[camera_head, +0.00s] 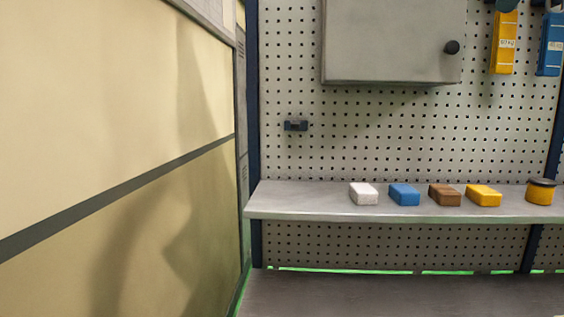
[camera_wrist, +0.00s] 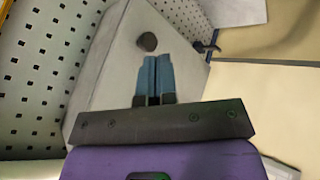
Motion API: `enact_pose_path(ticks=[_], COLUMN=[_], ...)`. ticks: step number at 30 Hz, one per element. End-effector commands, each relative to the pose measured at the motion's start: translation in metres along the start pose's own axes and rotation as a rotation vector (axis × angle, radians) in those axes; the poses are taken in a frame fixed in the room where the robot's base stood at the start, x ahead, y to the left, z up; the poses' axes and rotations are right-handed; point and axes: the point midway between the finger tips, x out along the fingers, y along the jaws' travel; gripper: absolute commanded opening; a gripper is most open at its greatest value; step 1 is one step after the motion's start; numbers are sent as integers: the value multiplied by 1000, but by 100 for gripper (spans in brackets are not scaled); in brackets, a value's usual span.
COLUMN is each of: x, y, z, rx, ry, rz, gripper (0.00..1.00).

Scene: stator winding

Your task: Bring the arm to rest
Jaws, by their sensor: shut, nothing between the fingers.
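My gripper (camera_wrist: 154,78) shows in the wrist view, with its two blue fingers side by side and touching. It is shut and empty. Behind the fingers in that view is the grey cabinet (camera_wrist: 110,80) with its dark round knob (camera_wrist: 148,42); how far the fingers are from it I cannot tell. The head view shows the same kind of cabinet (camera_head: 385,45) on the pegboard, with a black knob (camera_head: 451,47). My arm and gripper are not in the head view.
A shelf (camera_head: 300,203) carries a white block (camera_head: 363,194), a blue block (camera_head: 404,194), a brown block (camera_head: 445,195), a yellow block (camera_head: 484,195) and a yellow container (camera_head: 540,193). Yellow (camera_head: 504,45) and blue (camera_head: 550,45) items hang at upper right. A beige wall (camera_head: 110,110) stands left. The lower surface (camera_head: 400,295) looks clear.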

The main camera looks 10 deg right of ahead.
Motion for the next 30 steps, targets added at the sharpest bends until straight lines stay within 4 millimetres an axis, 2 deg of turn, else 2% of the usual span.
enact_pose_path(ticks=[5,11,20,26,30], x=[9,38,92,132,160], y=[-28,-95,-223,-321,-390], z=[-9,-20,-17,4,30], rx=[103,304,544,662,728], ry=[10,0,-61,-115,-149], rz=[-19,-58,-96,-95,-80], gripper=[0,0,0,0,0])
